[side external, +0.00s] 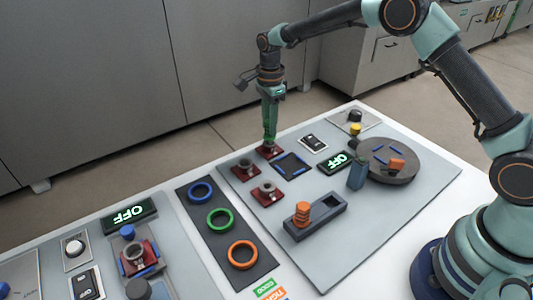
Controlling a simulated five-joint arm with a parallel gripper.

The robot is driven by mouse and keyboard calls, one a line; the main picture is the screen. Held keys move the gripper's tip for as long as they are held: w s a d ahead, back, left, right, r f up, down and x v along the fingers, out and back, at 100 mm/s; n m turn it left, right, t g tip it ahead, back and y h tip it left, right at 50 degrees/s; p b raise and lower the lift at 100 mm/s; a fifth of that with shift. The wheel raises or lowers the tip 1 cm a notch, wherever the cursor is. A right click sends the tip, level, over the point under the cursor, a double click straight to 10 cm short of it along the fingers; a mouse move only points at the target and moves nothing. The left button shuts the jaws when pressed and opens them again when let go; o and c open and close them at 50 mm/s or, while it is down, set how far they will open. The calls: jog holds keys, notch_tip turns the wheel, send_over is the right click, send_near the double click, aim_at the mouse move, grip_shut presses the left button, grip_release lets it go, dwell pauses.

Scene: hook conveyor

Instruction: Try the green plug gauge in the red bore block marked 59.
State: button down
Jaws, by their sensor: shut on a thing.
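My gripper (272,95) points straight down above the back part of the grey board. It is shut on the green plug gauge (269,131), which hangs upright below the jaws. The plug's lower end is at the rearmost red bore block (269,153). I cannot tell whether it is inside the bore or just above it. Two more red bore blocks stand nearby, one to the left (245,172) and one in front (267,194). Another red block (139,260) sits in a blue-edged fixture at the far left. The number marks are too small to read.
A blue square outline (291,166) lies right of the blocks. A grey slotted holder (325,218) with an orange plug (302,213) stands in front. A dark round turntable (390,170) is at right. Blue, green and orange rings lie on a dark strip (206,232) at left.

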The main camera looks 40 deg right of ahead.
jog(key=shift+f, duration=0.55)
dwell(0.7)
dwell(0.7)
jog(key=shift+r, duration=3)
